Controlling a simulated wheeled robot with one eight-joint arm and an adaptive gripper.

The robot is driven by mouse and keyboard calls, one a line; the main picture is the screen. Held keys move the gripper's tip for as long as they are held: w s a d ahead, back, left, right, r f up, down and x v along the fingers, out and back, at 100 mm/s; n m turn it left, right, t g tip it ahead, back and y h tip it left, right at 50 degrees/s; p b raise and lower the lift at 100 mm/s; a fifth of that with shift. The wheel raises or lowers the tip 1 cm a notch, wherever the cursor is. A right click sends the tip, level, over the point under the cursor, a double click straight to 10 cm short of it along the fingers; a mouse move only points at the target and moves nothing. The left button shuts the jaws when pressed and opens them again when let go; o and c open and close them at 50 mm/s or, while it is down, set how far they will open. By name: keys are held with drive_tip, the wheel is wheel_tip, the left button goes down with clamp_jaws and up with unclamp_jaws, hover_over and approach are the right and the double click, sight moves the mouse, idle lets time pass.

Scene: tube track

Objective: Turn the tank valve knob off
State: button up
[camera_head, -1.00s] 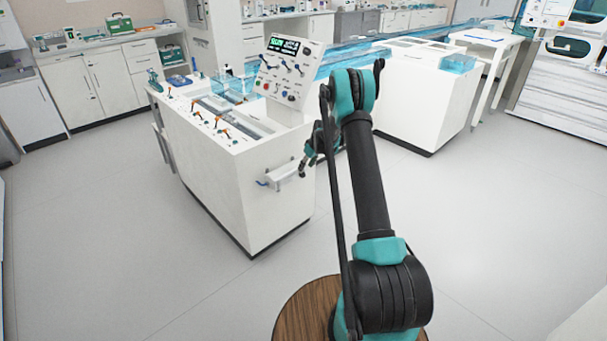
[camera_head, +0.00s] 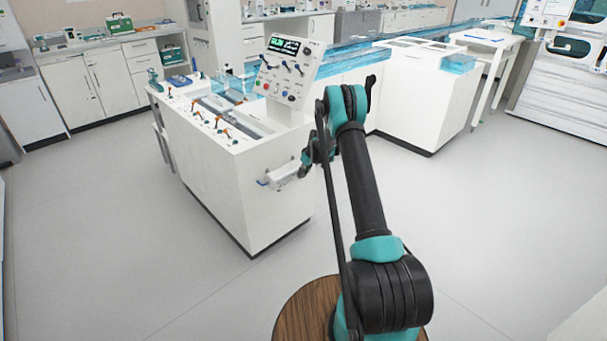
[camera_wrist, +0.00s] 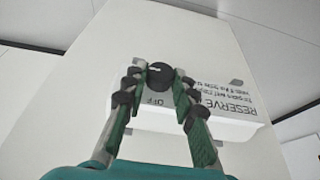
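A round black knob (camera_wrist: 160,76) with a light pointer mark sits on a white box (camera_wrist: 235,128) in the wrist view. The box carries the printed words RESERVE and OFF; the rest of the text is partly hidden. My gripper (camera_wrist: 159,74) is open, with one finger on each side of the knob. I cannot tell whether either finger touches it. In the head view the white box (camera_head: 280,178) juts from the near side of a white cabinet (camera_head: 230,190), and my gripper (camera_head: 306,164) is at its right end. The knob is too small to make out there.
A tilted control panel (camera_head: 288,72) with a green display and several switches stands on the cabinet top. Several orange-handled levers (camera_head: 219,124) line the top. A long water tank (camera_head: 355,52) runs behind. The grey floor (camera_head: 110,250) is open around the cabinet.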

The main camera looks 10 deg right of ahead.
clamp_jaws()
drive_tip(key=shift+h, duration=0.3)
drive_tip(key=h, duration=0.1)
drive_tip(key=t, duration=0.1)
drive_tip(key=t+h, duration=0.1)
drive_tip(key=shift+s+a+f+n+h, duration=0.1)
drive_tip(key=shift+s+a+n+h, duration=0.2)
drive_tip(key=shift+a+n, duration=0.1)
drive_tip(key=t+h, duration=0.2)
drive_tip(key=shift+s+a+f+n+h, duration=0.1)
drive_tip(key=shift+a+f+n+h, duration=0.05)
drive_tip(key=shift+n+h, duration=0.2)
drive_tip(key=shift+s+a+f+n+t+h, duration=0.15)
drive_tip(key=shift+n+t+h, duration=0.25)
drive_tip(key=shift+t+h, duration=0.6)
drive_tip(key=shift+w+f+n+t+h, duration=0.1)
drive_tip(key=shift+f+n+t+h, duration=0.2)
drive_tip(key=shift+t+h, duration=0.6)
drive_tip(key=shift+s+a+f+n+t+h, duration=0.1)
drive_tip(key=shift+n+t+h, duration=0.35)
drive_tip(key=shift+t+h, duration=0.55)
drive_tip(key=shift+t, duration=0.4)
drive_tip(key=shift+d, duration=0.1)
